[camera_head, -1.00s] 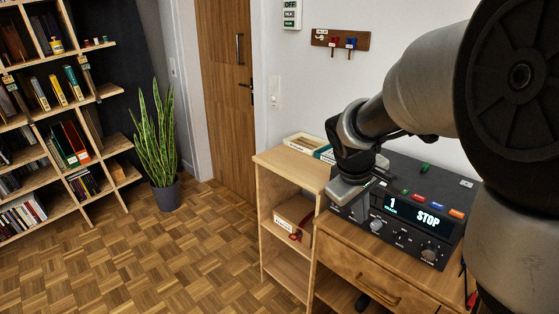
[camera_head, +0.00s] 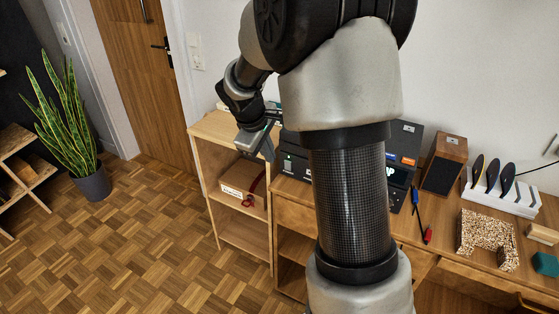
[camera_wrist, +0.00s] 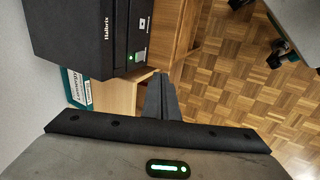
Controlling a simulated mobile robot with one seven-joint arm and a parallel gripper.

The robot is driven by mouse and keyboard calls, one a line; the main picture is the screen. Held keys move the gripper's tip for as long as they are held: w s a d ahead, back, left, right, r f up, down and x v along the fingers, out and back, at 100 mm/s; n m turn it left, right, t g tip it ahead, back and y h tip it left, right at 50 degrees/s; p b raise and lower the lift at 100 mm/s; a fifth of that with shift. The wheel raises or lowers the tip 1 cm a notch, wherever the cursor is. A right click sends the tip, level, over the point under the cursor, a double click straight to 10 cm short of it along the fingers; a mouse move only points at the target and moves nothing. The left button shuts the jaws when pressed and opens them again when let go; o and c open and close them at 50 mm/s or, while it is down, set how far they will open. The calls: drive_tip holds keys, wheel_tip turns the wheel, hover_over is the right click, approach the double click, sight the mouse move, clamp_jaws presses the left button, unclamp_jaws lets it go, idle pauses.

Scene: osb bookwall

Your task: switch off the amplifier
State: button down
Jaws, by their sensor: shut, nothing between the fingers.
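The amplifier (camera_head: 407,140) is a black box on the wooden desk, with its middle hidden behind my arm in the head view. Its left front shows a small green light. In the wrist view the amplifier (camera_wrist: 83,35) is at the upper left, marked "Halbrix", with a lit green dot and a small pale switch (camera_wrist: 141,55) near its edge. My gripper (camera_head: 258,146) is shut and empty, just left of the amplifier's front in the head view. In the wrist view my gripper (camera_wrist: 160,82) points toward the edge near the switch; I cannot tell whether it touches.
A low open shelf (camera_head: 222,128) stands left of the desk, with a labelled box (camera_head: 243,185) inside. A wooden speaker (camera_head: 445,163) and a white rack (camera_head: 500,193) stand right of the amplifier. Red and blue tools lie in front of the speaker.

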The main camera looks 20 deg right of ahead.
sight(288, 166)
drive_tip(key=shift+f, duration=0.1)
drive_tip(key=w+d+f, duration=0.1)
drive_tip(key=d+f, duration=0.1)
drive_tip(key=f, duration=0.1)
drive_tip(key=w+d+f+b, duration=0.1)
drive_tip(key=w+f, duration=0.1)
drive_tip(key=w+d+f, duration=0.1)
drive_tip(key=d+f, duration=0.1)
drive_tip(key=f, duration=0.1)
drive_tip(key=shift+w+d+f+b, duration=0.15)
drive_tip(key=shift+d+f+b, duration=0.15)
drive_tip(key=shift+w+d+r, duration=0.1)
drive_tip(key=shift+w+d, duration=0.3)
drive_tip(key=shift+d, duration=0.05)
